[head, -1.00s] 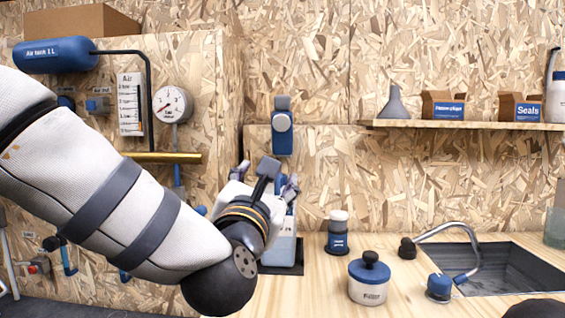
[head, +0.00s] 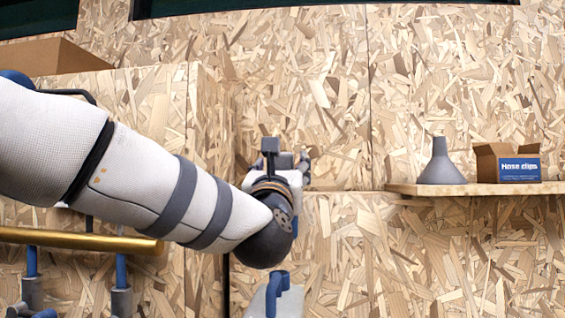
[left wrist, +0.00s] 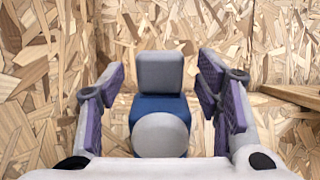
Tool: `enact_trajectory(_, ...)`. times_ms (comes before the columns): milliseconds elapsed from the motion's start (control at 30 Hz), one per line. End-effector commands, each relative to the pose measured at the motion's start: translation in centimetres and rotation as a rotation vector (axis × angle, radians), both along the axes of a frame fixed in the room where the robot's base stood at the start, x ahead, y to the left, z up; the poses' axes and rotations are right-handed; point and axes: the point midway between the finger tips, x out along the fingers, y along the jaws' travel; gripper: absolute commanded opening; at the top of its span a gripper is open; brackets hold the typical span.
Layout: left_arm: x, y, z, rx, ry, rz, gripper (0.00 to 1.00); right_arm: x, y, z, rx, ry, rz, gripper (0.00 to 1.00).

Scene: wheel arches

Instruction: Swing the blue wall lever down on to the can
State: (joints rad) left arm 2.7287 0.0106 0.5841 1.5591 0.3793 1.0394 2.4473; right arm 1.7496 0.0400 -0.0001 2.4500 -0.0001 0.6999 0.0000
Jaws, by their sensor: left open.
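The blue wall lever (left wrist: 160,106) shows in the left wrist view, with a grey block on top and a round grey disc at its lower front. My left gripper (left wrist: 161,78) is open, with one purple-padded finger on each side of the lever and a visible gap to both. A white container with a blue handle (head: 272,302), possibly the can, stands below my wrist, cut off by the picture's bottom edge. My right gripper is out of view.
A wooden shelf (head: 470,188) on the right holds a grey funnel (head: 441,165) and a hose clips box (head: 508,165). A brass bar (head: 80,240) runs below my left arm. The wall between gripper and shelf is clear.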

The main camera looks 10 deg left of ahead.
Motion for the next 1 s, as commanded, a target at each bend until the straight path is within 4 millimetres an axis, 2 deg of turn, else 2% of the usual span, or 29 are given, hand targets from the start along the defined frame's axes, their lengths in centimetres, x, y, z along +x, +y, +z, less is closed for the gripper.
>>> enact_trajectory(100,1.6,0.0,0.7,0.0,-0.001,0.0,0.58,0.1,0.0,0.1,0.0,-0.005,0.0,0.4)
enact_trajectory(200,2.4,0.0,1.1,-0.001,-0.001,0.0,0.58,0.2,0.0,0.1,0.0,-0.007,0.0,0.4)
enact_trajectory(467,2.6,0.0,1.1,-0.001,0.0,-0.001,0.58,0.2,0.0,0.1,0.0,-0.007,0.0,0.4)
enact_trajectory(500,2.6,0.0,1.1,-0.001,0.0,-0.001,0.56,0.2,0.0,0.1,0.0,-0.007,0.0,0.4)
enact_trajectory(700,2.6,0.0,1.1,0.0,0.0,0.0,0.11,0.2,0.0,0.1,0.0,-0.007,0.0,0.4)
enact_trajectory(767,2.6,0.0,1.1,0.0,0.0,0.0,0.0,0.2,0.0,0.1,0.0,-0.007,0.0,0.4)
enact_trajectory(1000,2.4,0.1,1.0,0.0,0.002,0.0,0.0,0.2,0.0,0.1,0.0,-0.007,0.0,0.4)
